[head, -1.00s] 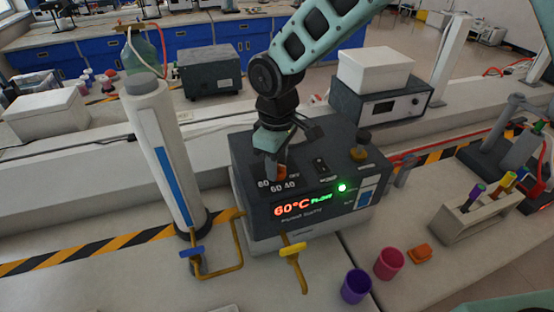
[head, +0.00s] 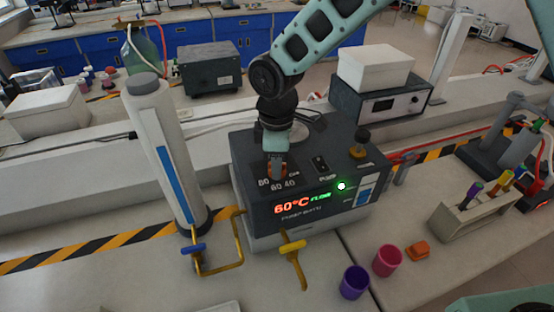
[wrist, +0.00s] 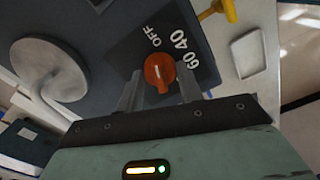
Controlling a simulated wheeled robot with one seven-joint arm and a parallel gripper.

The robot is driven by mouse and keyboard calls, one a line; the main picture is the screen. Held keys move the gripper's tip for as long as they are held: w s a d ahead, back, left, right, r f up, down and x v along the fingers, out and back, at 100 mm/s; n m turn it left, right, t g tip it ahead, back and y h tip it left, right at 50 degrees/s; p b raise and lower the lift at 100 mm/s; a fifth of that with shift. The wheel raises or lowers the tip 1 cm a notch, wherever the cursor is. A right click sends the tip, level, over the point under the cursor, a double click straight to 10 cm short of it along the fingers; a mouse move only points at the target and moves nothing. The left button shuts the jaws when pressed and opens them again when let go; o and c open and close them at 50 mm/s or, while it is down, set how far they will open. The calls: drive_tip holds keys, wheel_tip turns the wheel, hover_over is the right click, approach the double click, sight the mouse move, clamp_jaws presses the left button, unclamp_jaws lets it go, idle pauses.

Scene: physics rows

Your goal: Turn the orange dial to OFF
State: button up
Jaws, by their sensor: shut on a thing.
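The orange dial (wrist: 160,68) sits on the dark top of the heating unit (head: 262,218). The labels OFF, 40 and 60 are printed around it in the wrist view. A pale line on the dial runs roughly up the wrist picture, toward the OFF label as far as I can tell. My gripper (wrist: 158,82) is shut on the dial, with one finger on each side. In the head view my gripper (head: 277,168) points down at the dial (head: 276,173) and partly hides it. The unit's display reads 60°C, and a green light glows.
A tall white cylinder (head: 160,150) stands to the left. Purple (head: 354,283) and pink (head: 387,260) cups stand front right.

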drive_tip(key=o, duration=1)
wheel_tip(320, 180, up, 18)
drive_tip(key=b, duration=0.3)
drive_tip(key=shift+f, duration=0.25)
drive_tip(key=shift+s, duration=0.1)
drive_tip(key=s+d+f+m, duration=0.3)
drive_tip(key=s+d+f, duration=0.1)
drive_tip(key=s, duration=0.4)
drive_tip(key=s+d+f+m, duration=0.3)
drive_tip(key=s+d+f, duration=0.1)
drive_tip(key=s, duration=0.4)
drive_tip(key=s+d+f+m+b, duration=0.1)
drive_tip(key=s+d+f+m, duration=0.2)
drive_tip(key=s, duration=0.4)
drive_tip(key=shift+s+d+f+y, duration=0.3)
drive_tip(key=shift+s+d+f, duration=0.1)
